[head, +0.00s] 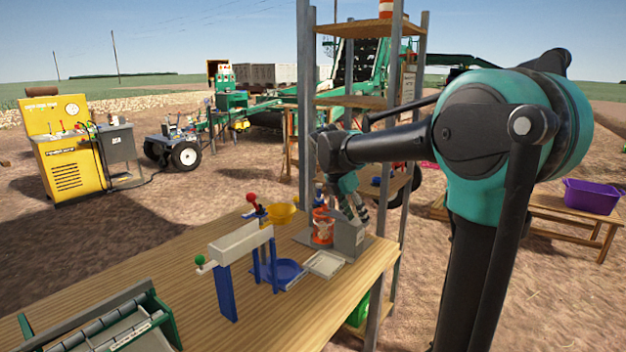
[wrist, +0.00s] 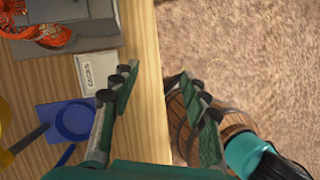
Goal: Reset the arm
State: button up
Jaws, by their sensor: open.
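My arm reaches across from the right of the head view to the far end of the wooden table (head: 190,290). My gripper (head: 359,212) points downward near a grey device (head: 347,238) and an orange container (head: 322,228). In the wrist view my gripper (wrist: 154,74) has its two fingers spread apart, with nothing between them. The table's edge runs beneath the gap. The grey device also shows at upper left in the wrist view (wrist: 100,28), apart from the fingers there.
A shelf rack (head: 305,110) rises behind. A wooden barrel (wrist: 180,128) lies below, beyond the edge. A purple bin (head: 591,197) sits at right.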

jog(key=s+d+f+m+t+y, duration=0.1)
jog(key=s+d+f+m+y, duration=0.1)
jog(key=s+f+m, duration=0.8)
jog(key=s+d+f+m+t+y, duration=0.1)
jog(key=s+d+f+m, duration=0.3)
jog(key=s+f+m, duration=0.7)
jog(key=s+m+y, duration=0.1)
jog(key=m, duration=0.3)
jog(key=shift+s+d+t, duration=0.3)
jog(key=shift+s, duration=0.05)
